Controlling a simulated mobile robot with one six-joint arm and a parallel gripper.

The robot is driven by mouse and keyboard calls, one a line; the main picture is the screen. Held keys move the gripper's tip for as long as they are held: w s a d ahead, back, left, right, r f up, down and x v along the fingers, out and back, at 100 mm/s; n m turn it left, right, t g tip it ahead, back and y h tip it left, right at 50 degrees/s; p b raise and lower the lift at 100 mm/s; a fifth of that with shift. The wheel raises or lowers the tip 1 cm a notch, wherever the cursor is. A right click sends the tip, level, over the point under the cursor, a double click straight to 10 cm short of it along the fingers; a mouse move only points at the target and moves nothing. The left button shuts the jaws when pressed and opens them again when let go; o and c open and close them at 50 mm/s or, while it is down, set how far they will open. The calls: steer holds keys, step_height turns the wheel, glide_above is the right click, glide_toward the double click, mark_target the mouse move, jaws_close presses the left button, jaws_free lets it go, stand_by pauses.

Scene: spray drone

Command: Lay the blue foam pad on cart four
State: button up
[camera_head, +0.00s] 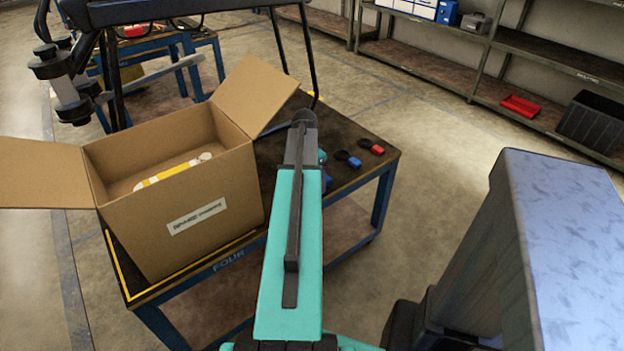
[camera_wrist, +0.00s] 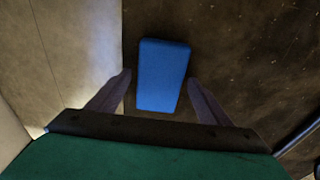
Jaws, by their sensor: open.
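The blue foam pad (camera_wrist: 163,72) lies on the dark top of cart four, a plain blue block in the wrist view. My gripper (camera_wrist: 160,78) is open, with one finger on each side of the pad. A gap shows on both sides, and I cannot tell the height of the fingers over the cart top. In the head view my teal arm hides most of the gripper area; a bit of blue (camera_head: 329,181) shows beside it, perhaps the pad. Cart four (camera_head: 228,262) has a dark top, blue frame and the label FOUR.
An open cardboard box (camera_head: 190,225) with a yellow and white item (camera_head: 172,172) inside stands on the cart's left part. Small blue (camera_head: 354,162) and red (camera_head: 377,150) items with dark loops lie near the right edge.

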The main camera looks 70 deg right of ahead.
steer(key=shift+w+a+r, duration=0.1)
steer(key=shift+a+r, duration=0.05)
steer(key=shift+r, duration=1.15)
steer(key=shift+w+a+r, duration=0.1)
steer(key=shift+r, duration=1.15)
steer(key=shift+w+a+r, duration=0.1)
steer(key=shift+a+r, duration=0.05)
steer(key=shift+r, duration=1.15)
steer(key=shift+s, duration=0.2)
